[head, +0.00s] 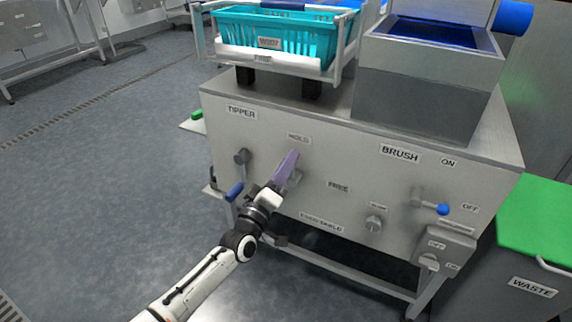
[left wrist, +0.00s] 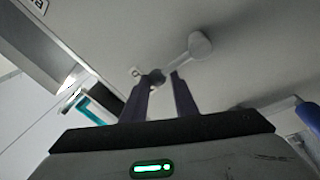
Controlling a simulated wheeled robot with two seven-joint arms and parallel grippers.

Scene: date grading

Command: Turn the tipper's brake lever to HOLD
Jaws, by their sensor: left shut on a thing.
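The tipper's brake lever shows best in the left wrist view (left wrist: 199,46), as a pale round hub with an arm reaching down-left to a dark knob. My left gripper (left wrist: 163,80) has its two dark fingers closed around that knob end. In the head view the left gripper (head: 291,157) is at the front panel, its purple fingers just below the HOLD label (head: 298,139). The FREE label (head: 338,186) is to the right and lower. The fingers hide most of the lever there, so its exact angle is hard to read. My right gripper is out of view.
A crank with a blue handle (head: 235,191) is close left of my gripper. A BRUSH lever with a blue knob (head: 443,209) and a small dial (head: 374,223) are to the right. A teal crate (head: 330,38) sits in the frame above. A green-lidded WASTE bin (head: 545,225) stands right.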

